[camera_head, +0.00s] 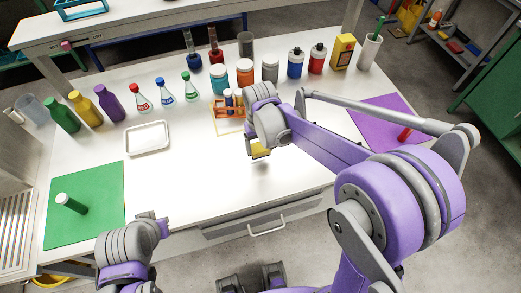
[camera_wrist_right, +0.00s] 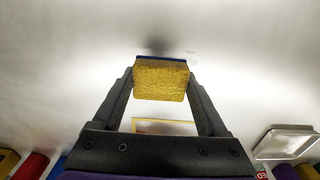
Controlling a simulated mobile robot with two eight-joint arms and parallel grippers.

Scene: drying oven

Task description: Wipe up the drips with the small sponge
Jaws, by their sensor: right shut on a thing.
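The small sponge (camera_wrist_right: 161,80) is yellow with a thin blue layer along one edge. My right gripper (camera_wrist_right: 161,84) is shut on it, with one dark finger on each side. In the head view the sponge (camera_head: 260,150) shows as a yellow patch below the right wrist, over the white table top (camera_head: 210,180). A shadow lies just beyond it, and it seems to be a little above the surface. Faint pale marks, perhaps drips (camera_wrist_right: 192,53), show on the table near the sponge in the wrist view. My left gripper (camera_head: 152,226) is at the table's front edge; its jaws are unclear.
A white tray (camera_head: 148,137) lies left of centre. An orange rack (camera_head: 226,113) stands behind the right gripper. Several bottles and jars line the back. A green mat (camera_head: 100,225) with a white-topped cylinder is left, a purple mat (camera_head: 372,112) right. The front middle is clear.

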